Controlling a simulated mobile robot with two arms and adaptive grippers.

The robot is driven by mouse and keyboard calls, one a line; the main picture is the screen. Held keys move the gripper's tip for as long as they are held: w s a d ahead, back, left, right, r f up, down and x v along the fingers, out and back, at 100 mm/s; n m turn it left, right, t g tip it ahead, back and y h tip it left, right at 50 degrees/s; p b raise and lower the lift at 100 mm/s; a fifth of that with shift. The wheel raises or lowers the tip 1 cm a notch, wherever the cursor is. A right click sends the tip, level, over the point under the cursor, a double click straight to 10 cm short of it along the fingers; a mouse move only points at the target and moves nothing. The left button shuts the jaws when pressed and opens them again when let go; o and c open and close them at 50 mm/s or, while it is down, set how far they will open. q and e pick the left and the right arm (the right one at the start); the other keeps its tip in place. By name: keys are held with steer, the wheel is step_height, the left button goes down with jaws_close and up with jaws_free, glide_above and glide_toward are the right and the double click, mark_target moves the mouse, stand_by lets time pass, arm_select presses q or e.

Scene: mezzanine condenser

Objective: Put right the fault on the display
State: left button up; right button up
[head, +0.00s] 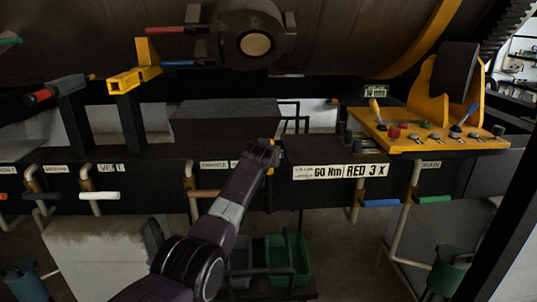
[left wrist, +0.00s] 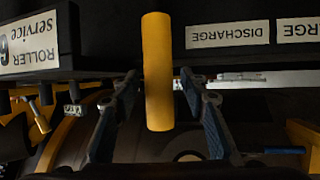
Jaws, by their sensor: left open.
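My left gripper (head: 264,153) reaches up to the dark beam at the middle of the head view; its fingers are hard to make out there. In the left wrist view, which looks upside down, the open fingers stand either side of a yellow cylindrical handle (left wrist: 157,70), apparently not closed on it. A small bit of yellow shows by the gripper in the head view. A yellow console (head: 425,143) at right carries a red button (head: 394,131), small levers and a dark panel (head: 457,72). I cannot read any display text. My right gripper is not in view.
Coloured lever handles hang along the beam: white (head: 99,195), blue (head: 380,203), green (head: 433,199). A sign (head: 340,171) reads "60 Nm RED 3 x". A "DISCHARGE" label (left wrist: 229,35) is near the gripper. A dark box (head: 225,120) stands behind; a green crate (head: 287,258) is below.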

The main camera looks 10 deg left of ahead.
arm_select(q)
steer(key=shift+s+d, duration=0.1)
steer(key=shift+s, duration=0.1)
steer(key=a+v, duration=0.1)
steer(key=v, duration=1)
steer(key=shift+s+d+r, duration=0.15)
steer(key=shift+s+d, duration=0.05)
steer(key=shift+d, duration=0.25)
